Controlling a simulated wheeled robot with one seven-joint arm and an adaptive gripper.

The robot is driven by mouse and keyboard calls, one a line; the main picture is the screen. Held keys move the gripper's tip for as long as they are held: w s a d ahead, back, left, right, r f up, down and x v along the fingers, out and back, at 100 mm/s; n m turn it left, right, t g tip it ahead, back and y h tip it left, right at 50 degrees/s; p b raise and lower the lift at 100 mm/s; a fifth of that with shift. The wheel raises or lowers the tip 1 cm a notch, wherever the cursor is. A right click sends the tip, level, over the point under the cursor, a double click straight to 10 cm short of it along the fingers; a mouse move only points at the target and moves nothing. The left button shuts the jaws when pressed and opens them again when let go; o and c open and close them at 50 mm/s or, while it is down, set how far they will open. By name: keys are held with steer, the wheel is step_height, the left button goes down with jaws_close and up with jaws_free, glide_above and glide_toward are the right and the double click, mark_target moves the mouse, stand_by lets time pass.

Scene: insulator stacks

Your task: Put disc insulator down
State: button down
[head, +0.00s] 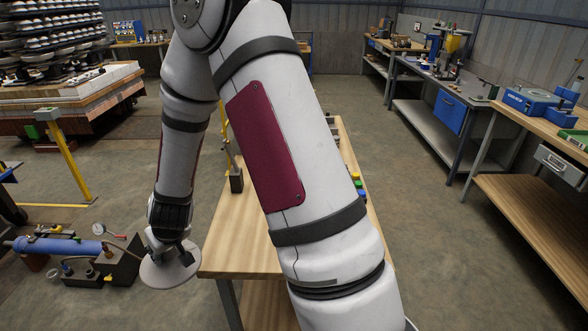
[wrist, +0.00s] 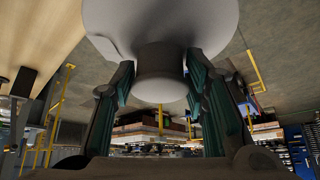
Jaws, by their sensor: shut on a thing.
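The grey-white disc insulator (head: 158,275) hangs from my gripper (head: 167,247) in the head view, left of the wooden table's near left corner. It appears to be over the floor, beside the tabletop. In the wrist view, the disc's wide plate (wrist: 190,18) fills the top, and its short round neck (wrist: 160,75) sits between the two green-lined fingers. My gripper is shut on that neck. My arm covers much of the table in the head view.
The wooden table (head: 240,240) is mostly bare in its visible left part. A small dark stand (head: 236,180) and small coloured buttons (head: 359,185) are on it. A blue cylinder pump with a gauge (head: 65,246) is at lower left. A yellow post (head: 68,165) stands behind it. Workbenches line the right.

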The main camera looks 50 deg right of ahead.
mark_target(190, 248)
steer(key=shift+m+h, duration=0.5)
steer(key=shift+m, duration=0.1)
steer(key=d+f+b, duration=0.2)
steer(key=d, duration=0.1)
steer(key=d+f+b, duration=0.1)
steer(key=d, duration=0.1)
steer(key=shift+s+d+f, duration=0.25)
steer(key=shift+s, duration=0.15)
steer(key=s+d+m+g+h, duration=0.1)
steer(key=s+d+m+h, duration=0.15)
steer(key=s+d, duration=0.7)
steer(key=s+d+m+g+h+p, duration=0.1)
steer(key=s+d+m, duration=0.3)
steer(key=d, duration=1)
steer(key=s+d+m+g+h, duration=0.1)
steer(key=s+d+m, duration=0.4)
steer(key=d, duration=0.6)
steer(key=shift+n+h, duration=0.25)
steer(key=shift+n, duration=0.3)
steer(key=shift+w+d+f+p, duration=0.35)
steer(key=shift+w+f, duration=0.6)
steer(key=shift+w, duration=1.4)
steer(key=shift+w+d+f+p, duration=0.2)
steer(key=shift+w+d+f, duration=0.5)
steer(key=shift+w, duration=1.6)
steer(key=shift+w+d+f+p, duration=0.25)
steer(key=shift+w+f, duration=0.9)
steer(key=shift+w, duration=1.2)
steer(key=shift+a+f, duration=0.1)
